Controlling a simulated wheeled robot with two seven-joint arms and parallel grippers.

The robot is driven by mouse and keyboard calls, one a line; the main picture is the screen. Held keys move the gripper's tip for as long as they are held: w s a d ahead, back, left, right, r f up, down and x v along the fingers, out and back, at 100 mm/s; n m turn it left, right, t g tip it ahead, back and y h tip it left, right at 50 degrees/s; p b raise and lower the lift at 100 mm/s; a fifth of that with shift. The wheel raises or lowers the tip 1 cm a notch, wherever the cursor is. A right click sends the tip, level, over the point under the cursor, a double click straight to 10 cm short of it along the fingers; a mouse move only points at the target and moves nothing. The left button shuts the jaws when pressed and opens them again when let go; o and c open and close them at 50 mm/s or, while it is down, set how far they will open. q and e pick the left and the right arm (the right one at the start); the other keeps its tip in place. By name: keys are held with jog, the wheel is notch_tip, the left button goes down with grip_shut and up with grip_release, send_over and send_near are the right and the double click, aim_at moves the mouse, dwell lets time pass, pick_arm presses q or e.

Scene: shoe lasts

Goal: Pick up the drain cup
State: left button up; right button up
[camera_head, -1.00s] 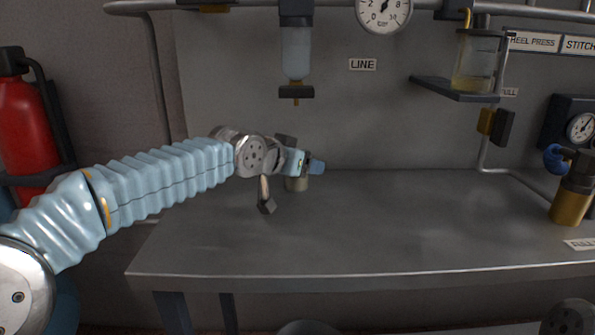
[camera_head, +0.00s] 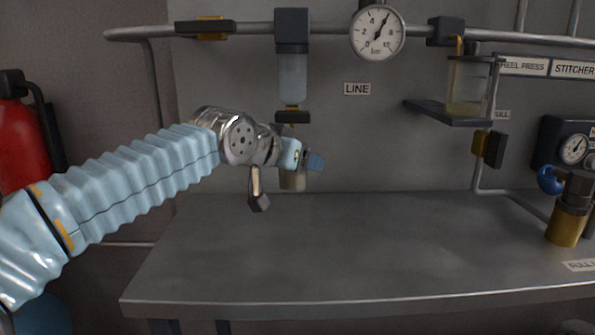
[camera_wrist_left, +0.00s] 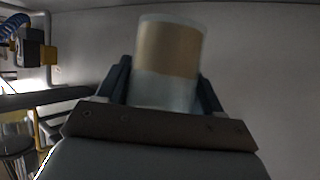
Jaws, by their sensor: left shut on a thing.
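The drain cup (camera_wrist_left: 168,52), a clear pale cup with a tan band or contents, is between the two dark fingers of my left gripper (camera_wrist_left: 165,88) in the left wrist view. The gripper is shut on it. In the head view the cup (camera_head: 292,181) shows below my left gripper (camera_head: 304,160), in front of the back wall and above the bench's rear edge. It looks upright there, partly hidden by the gripper. My right gripper is not in view.
A filter bowl with a black valve (camera_head: 293,80) hangs just above my left gripper. A gauge (camera_head: 377,32) and a shelf (camera_head: 448,113) with a clear beaker (camera_head: 468,85) are to the right. A gold-bowled unit (camera_head: 568,222) stands at the bench's right. The middle bench (camera_head: 340,250) is clear.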

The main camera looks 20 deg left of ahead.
pick_arm(q)
jog(key=s+d+r, duration=0.2)
jog(key=s+r, duration=0.3)
jog(key=s, duration=0.5)
jog(key=shift+d+r+b, duration=0.3)
jog(key=shift+d+b, duration=0.05)
jog(key=shift+b, duration=0.05)
dwell(2.8)
